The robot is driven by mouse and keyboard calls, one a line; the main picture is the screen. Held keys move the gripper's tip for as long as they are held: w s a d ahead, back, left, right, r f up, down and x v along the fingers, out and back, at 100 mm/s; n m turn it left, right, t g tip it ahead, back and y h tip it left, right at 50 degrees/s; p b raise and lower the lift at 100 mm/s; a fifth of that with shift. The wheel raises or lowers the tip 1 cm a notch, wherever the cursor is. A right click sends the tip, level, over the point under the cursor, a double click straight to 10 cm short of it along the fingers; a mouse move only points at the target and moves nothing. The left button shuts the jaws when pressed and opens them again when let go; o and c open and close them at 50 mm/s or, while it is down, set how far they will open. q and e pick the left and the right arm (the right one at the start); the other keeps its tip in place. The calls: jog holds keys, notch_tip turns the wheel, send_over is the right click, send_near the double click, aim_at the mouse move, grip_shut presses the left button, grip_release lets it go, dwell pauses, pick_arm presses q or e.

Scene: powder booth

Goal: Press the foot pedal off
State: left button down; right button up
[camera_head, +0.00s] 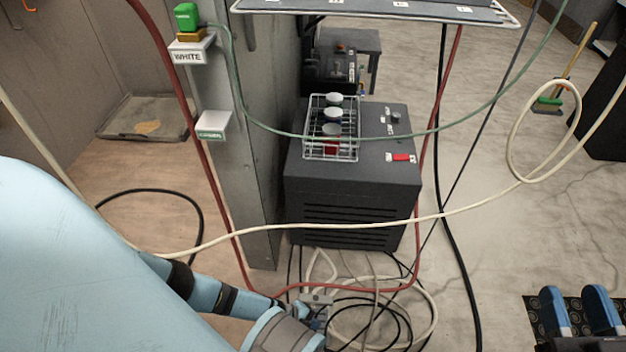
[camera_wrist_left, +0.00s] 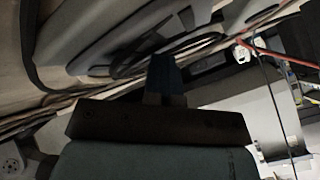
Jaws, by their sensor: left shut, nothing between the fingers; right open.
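I cannot pick out a foot pedal for certain in either view. My left arm reaches down to the floor in front of the dark cabinet. Its gripper (camera_head: 318,312) is small and partly hidden among cable loops in the head view. In the left wrist view, the blue fingers of the left gripper (camera_wrist_left: 166,76) are together with nothing between them, in front of dark and pale cable loops. Whether they touch anything is unclear.
A dark cabinet (camera_head: 350,200) carries a wire rack (camera_head: 313,148) with jars and a red switch (camera_head: 402,157). Coiled cables (camera_head: 428,325) lie before it. A red hose (camera_head: 205,180) and cream hose (camera_head: 340,224) cross the view. Open concrete floor (camera_head: 500,235) lies right.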

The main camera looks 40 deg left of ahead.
pick_arm(q)
jog(key=shift+s+a+r, duration=0.1)
jog(key=shift+a, duration=0.05)
notch_tip(320, 180, up, 6)
jog(key=p, duration=0.5)
jog(key=shift+p, duration=0.35)
